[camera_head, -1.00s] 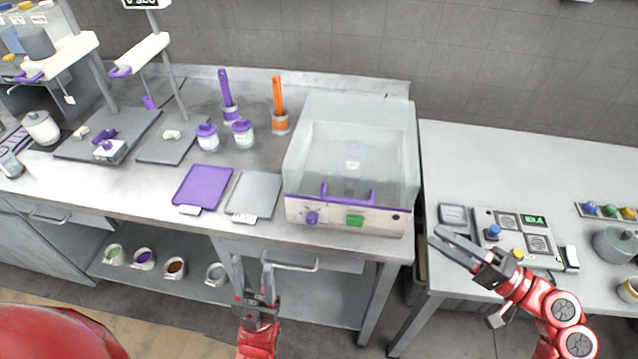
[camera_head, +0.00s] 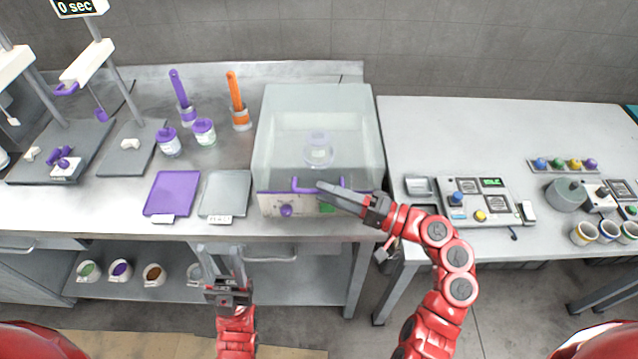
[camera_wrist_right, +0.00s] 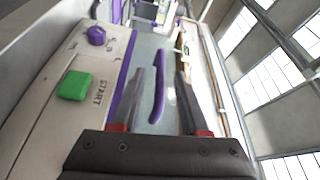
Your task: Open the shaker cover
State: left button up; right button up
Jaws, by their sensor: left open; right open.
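The shaker (camera_head: 270,204) stands at the right end of the steel bench, its clear cover (camera_head: 280,125) down over it. A white-labelled jar (camera_head: 319,150) shows inside through the cover. The purple cover handle (camera_head: 304,186) is at the front edge; in the right wrist view the purple handle (camera_wrist_right: 158,90) runs between the open fingers. My right gripper (camera_head: 320,190) is open at the handle's right part, apart from it as far as I can tell. The green START button (camera_wrist_right: 74,85) and purple knob (camera_wrist_right: 96,36) are on the front panel. My left gripper (camera_head: 218,250) is open and empty, low in front of the bench.
Purple (camera_head: 172,193) and grey (camera_head: 225,193) pads lie left of the shaker. Two jars (camera_head: 204,131) and purple and orange brushes (camera_head: 237,100) stand behind them. A right-hand table (camera_head: 450,130) carries a control box (camera_head: 480,202). Bowls (camera_head: 153,273) sit on the shelf below.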

jog(key=shift+x, duration=1.3)
grip_shut()
dwell(0.5)
